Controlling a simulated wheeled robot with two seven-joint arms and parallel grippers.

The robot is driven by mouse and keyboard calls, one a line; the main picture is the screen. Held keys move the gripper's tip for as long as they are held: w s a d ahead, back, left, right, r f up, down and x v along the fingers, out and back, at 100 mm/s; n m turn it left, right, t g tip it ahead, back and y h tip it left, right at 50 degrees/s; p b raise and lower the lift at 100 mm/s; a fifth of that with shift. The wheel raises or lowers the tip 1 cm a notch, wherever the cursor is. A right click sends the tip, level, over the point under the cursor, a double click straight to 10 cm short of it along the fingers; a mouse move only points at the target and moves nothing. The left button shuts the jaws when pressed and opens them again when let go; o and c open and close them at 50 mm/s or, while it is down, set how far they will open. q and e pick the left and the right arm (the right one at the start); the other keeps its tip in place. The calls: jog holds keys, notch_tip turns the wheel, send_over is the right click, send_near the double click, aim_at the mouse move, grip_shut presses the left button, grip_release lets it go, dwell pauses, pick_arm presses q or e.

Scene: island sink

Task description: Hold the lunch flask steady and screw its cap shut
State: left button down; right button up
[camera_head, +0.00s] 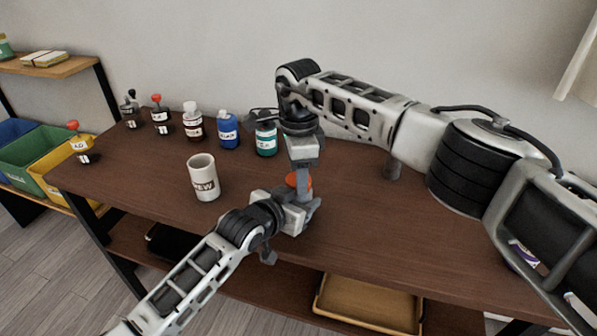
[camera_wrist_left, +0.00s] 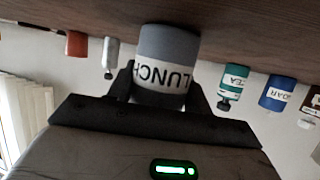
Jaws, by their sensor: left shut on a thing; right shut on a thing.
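The lunch flask (camera_wrist_left: 167,62), grey with a white band reading LUNCH, is between the fingers of my left gripper (camera_wrist_left: 167,95) in the left wrist view, which is upside down. My left gripper (camera_head: 300,208) is shut on it, and in the head view the flask is mostly hidden. An orange cap (camera_head: 292,181) shows just above the left gripper. My right gripper (camera_head: 304,178) comes down from above and is shut on this cap. The fingers hide whether cap and flask rim are touching.
A white mug (camera_head: 203,179) stands to the left on the brown table (camera_head: 380,220). Several bottles line the back, including a blue one (camera_head: 228,130) and a green one (camera_head: 266,141). A yellow tray (camera_head: 367,304) sits on the lower shelf. The table's right front is mostly clear.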

jog(key=o, duration=1.1)
jog(key=shift+r, duration=0.15)
jog(key=shift+r, duration=2.15)
jog(key=shift+c, duration=0.5)
notch_tip(320, 180, up, 4)
jog(key=n, duration=0.3)
jog(key=shift+f, duration=0.25)
jog(key=shift+f, duration=0.1)
